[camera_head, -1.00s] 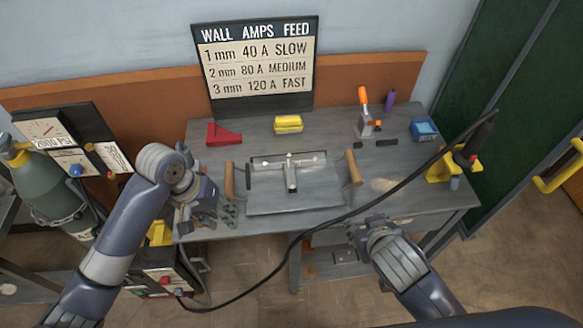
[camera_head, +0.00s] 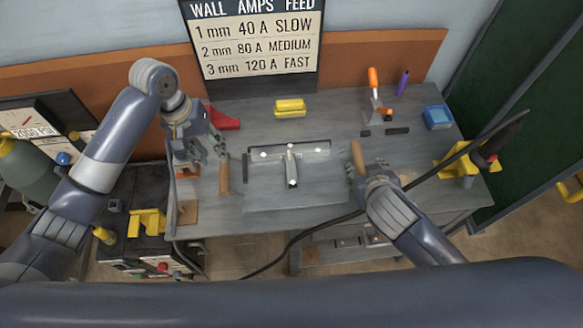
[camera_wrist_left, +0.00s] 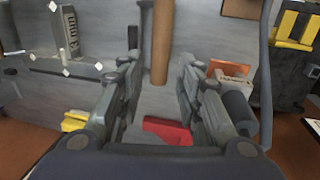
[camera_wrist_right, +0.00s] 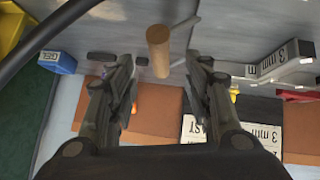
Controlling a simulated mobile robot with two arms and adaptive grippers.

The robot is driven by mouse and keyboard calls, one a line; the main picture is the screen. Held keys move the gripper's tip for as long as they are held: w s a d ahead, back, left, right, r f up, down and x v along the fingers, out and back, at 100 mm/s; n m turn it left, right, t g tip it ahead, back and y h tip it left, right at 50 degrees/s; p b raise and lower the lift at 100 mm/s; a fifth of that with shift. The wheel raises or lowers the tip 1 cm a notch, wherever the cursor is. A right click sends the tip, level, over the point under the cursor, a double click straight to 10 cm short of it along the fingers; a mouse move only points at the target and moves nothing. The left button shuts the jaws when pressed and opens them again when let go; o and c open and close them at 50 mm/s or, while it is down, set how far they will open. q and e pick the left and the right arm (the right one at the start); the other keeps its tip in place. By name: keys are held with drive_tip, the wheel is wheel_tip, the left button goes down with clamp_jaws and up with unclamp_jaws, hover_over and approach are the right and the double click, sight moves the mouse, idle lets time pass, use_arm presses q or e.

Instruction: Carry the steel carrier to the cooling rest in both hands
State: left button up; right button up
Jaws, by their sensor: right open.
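The steel carrier (camera_head: 322,192) is a flat grey plate on the bench with a wooden handle at each side and a T-shaped steel piece (camera_head: 291,170) on top. My left gripper (camera_head: 203,156) is open near the left handle (camera_head: 224,180); in the left wrist view that handle (camera_wrist_left: 161,45) shows beyond and between the parted fingers. My right gripper (camera_head: 366,172) is open at the right handle (camera_head: 357,155), which appears between its fingers in the right wrist view (camera_wrist_right: 158,50). Neither gripper visibly holds anything. I cannot tell which object is the cooling rest.
A red block (camera_head: 224,118) and a yellow block (camera_head: 290,107) lie behind the carrier. An orange-handled tool (camera_head: 374,90) and a blue box (camera_head: 437,117) stand back right. A dark cable (camera_head: 330,225) crosses the bench front. A yellow cradle (camera_head: 147,222) sits at left.

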sight(223, 165)
use_arm(q)
drive_tip(key=f, duration=0.3)
drive_tip(key=d+f, duration=0.1)
drive_tip(key=f, duration=0.4)
drive_tip(key=shift+d+f, duration=0.35)
use_arm(e)
drive_tip(key=x, duration=0.8)
drive_tip(key=shift+w+f, duration=0.25)
drive_tip(key=shift+f, duration=0.05)
use_arm(q)
drive_tip(key=c, duration=0.8)
use_arm(e)
drive_tip(key=c, duration=0.8)
drive_tip(key=shift+d, duration=0.1)
clamp_jaws()
use_arm(q)
drive_tip(key=shift+w+r, duration=0.15)
drive_tip(key=shift+r, duration=0.1)
use_arm(e)
drive_tip(key=shift+w+r, duration=0.2)
drive_tip(key=shift+r, duration=0.05)
